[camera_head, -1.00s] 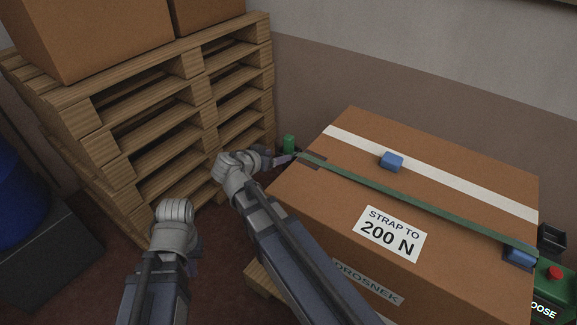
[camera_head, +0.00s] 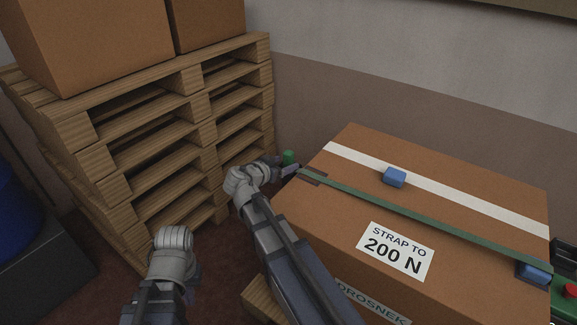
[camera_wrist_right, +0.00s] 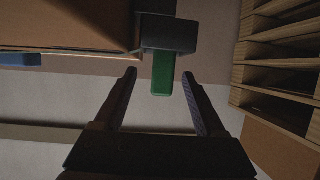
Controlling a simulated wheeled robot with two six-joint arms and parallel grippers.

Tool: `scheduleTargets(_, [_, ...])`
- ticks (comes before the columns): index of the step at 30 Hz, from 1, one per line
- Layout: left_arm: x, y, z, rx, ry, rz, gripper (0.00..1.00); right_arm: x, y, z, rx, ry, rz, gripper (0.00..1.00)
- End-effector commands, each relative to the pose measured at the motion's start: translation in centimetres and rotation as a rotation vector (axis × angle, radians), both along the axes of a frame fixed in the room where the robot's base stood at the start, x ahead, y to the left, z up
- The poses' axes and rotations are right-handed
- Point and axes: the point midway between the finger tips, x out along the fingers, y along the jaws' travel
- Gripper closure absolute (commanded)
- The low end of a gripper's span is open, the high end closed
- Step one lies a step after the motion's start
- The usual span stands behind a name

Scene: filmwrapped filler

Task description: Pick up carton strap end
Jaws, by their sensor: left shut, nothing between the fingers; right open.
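The carton (camera_head: 320,215) stands at the right in the head view, with a green strap (camera_head: 420,212) across its top. The green strap end (camera_head: 289,157) shows past the carton's far left edge. In the right wrist view the strap end (camera_wrist_right: 163,74) sticks out from a dark corner piece (camera_wrist_right: 168,36). My right gripper (camera_head: 290,169) is open beside that edge. In its wrist view its fingertips (camera_wrist_right: 159,76) lie on either side of the strap end, not closed on it. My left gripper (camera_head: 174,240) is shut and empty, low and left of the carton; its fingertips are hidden.
Stacked pallets (camera_head: 205,105) bearing large boxes (camera_head: 90,40) stand at the left, close to my right gripper. A blue block (camera_head: 394,177) sits on the carton's white tape. A wall (camera_head: 400,90) rises behind. A dark box (camera_head: 45,260) stands at the lower left.

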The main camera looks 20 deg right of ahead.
Motion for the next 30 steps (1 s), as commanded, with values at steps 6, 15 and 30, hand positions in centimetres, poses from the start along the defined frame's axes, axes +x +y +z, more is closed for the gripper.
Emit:
scheduleTargets(6, [0.0, 0.0, -1.5, 0.002, -0.001, -0.001, 1.00, 2.2, -2.3, -1.6, 0.001, 0.000, -0.002, 0.28])
scheduleTargets(15, [0.0, 0.1, -1.6, 0.003, -0.001, -0.001, 1.00, 2.4, -2.9, -1.6, 0.001, 0.001, 0.000, 0.28])
scheduleTargets(30, [0.0, 0.1, -1.6, 0.003, -0.001, -0.001, 1.00, 2.4, -2.9, -1.6, 0.000, 0.000, 0.000, 0.84])
